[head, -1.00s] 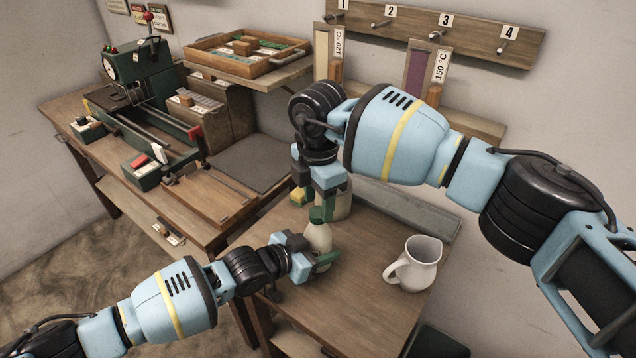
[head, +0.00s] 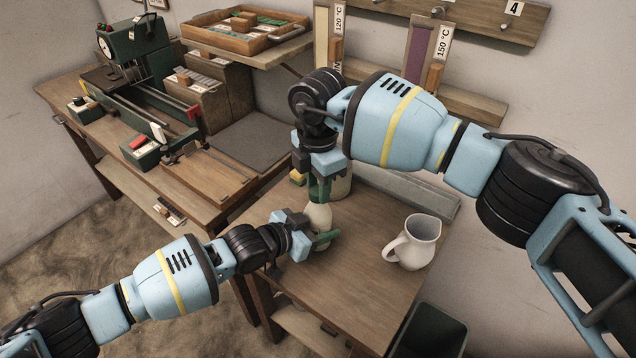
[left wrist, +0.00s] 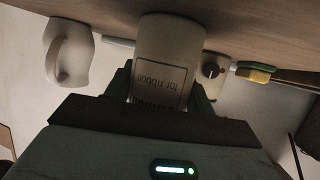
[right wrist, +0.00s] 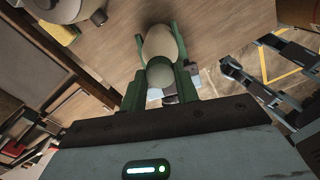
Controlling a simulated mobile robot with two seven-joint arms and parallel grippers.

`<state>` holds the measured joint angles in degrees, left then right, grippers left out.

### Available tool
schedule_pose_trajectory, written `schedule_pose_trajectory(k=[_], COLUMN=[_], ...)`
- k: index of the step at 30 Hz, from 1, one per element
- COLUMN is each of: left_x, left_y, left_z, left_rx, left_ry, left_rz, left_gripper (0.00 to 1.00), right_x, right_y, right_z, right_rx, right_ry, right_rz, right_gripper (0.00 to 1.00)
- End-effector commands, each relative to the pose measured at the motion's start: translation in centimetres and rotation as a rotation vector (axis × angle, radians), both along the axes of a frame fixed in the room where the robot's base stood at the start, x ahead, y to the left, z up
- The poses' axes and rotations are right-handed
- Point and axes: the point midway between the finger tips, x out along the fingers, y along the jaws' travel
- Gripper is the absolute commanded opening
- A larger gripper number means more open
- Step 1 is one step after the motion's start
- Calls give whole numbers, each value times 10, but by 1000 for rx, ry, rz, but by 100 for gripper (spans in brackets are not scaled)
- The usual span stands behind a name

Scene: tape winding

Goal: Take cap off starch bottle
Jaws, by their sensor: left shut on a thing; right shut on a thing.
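The starch bottle (head: 319,217) is pale and stands upright at the small table's left end. Its printed label shows upside down in the left wrist view (left wrist: 165,65). My left gripper (head: 320,240) is shut around the bottle's body from the side. My right gripper (head: 320,195) points straight down above it. In the head view the fingers hide the cap. I cannot tell whether there is a gap between cap and bottle.
A white jug (head: 413,241) stands to the right on the small table. A pale pot (head: 340,185) and a yellow sponge (head: 297,177) are behind the bottle. A dark bin (head: 430,330) is below the table's right edge. A workbench with a machine (head: 135,55) is at left.

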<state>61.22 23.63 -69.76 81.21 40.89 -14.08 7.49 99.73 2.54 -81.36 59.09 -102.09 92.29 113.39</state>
Motion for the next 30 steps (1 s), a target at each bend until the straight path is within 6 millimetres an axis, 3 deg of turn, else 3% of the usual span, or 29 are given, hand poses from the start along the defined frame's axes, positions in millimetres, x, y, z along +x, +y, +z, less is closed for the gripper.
schedule_pose_trajectory(k=[5, 30], left_x=[0, 0], left_y=[0, 0], left_z=[0, 0], left_rx=[1, 1], left_ry=[1, -1], left_rz=[0, 0], left_gripper=[0, 0], right_x=[0, 0], right_y=[0, 1], right_z=[0, 1], right_rx=[0, 0], right_ry=[0, -1], right_rz=[175, 1532], right_gripper=[3, 3])
